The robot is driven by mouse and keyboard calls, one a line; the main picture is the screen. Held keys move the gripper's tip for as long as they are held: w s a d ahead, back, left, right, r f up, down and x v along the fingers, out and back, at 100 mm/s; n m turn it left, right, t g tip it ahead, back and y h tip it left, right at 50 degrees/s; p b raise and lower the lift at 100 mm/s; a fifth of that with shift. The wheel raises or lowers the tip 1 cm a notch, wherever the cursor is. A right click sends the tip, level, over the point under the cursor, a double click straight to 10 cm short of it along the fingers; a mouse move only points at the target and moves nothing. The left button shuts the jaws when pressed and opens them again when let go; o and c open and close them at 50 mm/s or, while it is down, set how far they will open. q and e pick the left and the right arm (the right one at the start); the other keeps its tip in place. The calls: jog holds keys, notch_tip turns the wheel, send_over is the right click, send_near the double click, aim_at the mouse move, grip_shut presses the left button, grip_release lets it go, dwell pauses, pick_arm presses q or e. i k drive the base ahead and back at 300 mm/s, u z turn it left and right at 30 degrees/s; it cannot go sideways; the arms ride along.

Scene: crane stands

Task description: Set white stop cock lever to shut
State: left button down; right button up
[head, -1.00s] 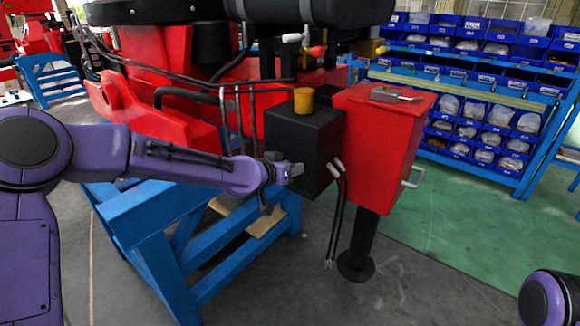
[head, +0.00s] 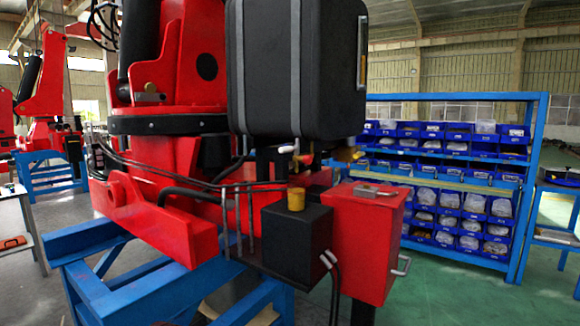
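The white stop cock lever (head: 287,149) is small and pale in the head view. It sits just under the big black tank (head: 296,70), above the yellow cap (head: 296,199). A small red handle (head: 307,158) is right beside it on the right. The lever points roughly sideways, but it is too small to tell whether the valve is open or shut. Neither of my grippers is in view.
Below the lever stand a black box (head: 293,240) and a red box (head: 368,235) with a side handle. The blue stand (head: 120,285) is at the lower left. A blue bin shelf (head: 525,185) stands behind at right, with green floor before it.

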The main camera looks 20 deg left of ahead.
aim_at(290, 149)
jog(key=k, duration=0.8)
jog(key=z, duration=0.7)
jog(key=i, duration=1.85)
jog(key=u, duration=0.8)
